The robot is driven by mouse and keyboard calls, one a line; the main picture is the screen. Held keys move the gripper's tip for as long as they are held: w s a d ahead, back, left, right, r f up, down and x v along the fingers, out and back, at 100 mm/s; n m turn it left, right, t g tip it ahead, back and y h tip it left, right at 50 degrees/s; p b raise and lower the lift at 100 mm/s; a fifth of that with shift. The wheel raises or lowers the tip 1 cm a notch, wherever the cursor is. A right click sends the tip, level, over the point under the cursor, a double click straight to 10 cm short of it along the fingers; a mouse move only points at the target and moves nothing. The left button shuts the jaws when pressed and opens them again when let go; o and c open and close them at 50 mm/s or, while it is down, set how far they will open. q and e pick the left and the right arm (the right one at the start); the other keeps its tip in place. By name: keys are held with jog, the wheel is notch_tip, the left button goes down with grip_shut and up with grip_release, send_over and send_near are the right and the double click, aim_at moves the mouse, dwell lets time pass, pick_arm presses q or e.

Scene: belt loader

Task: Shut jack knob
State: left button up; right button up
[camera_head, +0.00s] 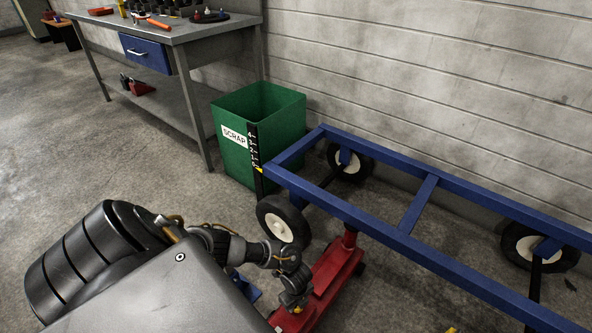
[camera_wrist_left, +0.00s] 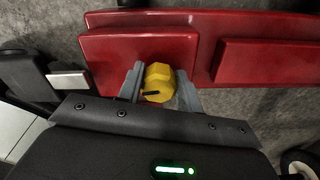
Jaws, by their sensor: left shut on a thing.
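The jack knob (camera_wrist_left: 158,82) is yellow and faceted, with a dark mark on its face, and sits at the edge of the red jack (camera_wrist_left: 115,55) in the left wrist view. My left gripper (camera_wrist_left: 160,90) is shut on it, one grey finger on each side. In the head view the red jack (camera_head: 328,283) lies on the floor under the blue frame, and my left gripper (camera_head: 293,302) is at its near end. The knob is hidden there. My right gripper is not in view.
A blue wheeled frame (camera_head: 415,205) stands over the jack, with a wheel (camera_head: 283,222) close to my left arm. A green scrap bin (camera_head: 278,140) and a workbench (camera_head: 180,30) stand behind. Open concrete floor lies at the left.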

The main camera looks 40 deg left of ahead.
pick_arm(q)
jog(key=shift+w+a+m, duration=0.1)
jog(key=shift+m, duration=0.7)
jog(key=o, duration=1)
jog(key=shift+r, duration=0.1)
